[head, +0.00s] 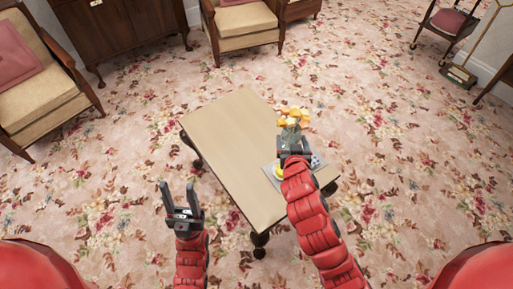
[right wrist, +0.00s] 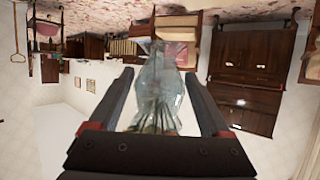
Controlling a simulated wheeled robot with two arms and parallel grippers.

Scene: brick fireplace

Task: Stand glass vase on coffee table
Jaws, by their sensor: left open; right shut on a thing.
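The glass vase (head: 291,134) with yellow-orange flowers (head: 293,116) is at the right edge of the wooden coffee table (head: 228,130). My right gripper (head: 293,144) is shut on it. The vase looks roughly upright, and its base is hidden behind my gripper and arm, so I cannot tell whether it touches the tabletop. My left gripper (head: 181,203) is open and empty, in front of the table's left side.
A light-coloured flat item (head: 319,162) with something yellow (head: 277,171) lies on the table's right part, partly hidden by my right arm. The left and middle of the tabletop are clear. Armchairs (head: 40,90) and a dark cabinet (head: 115,30) stand beyond on the floral carpet.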

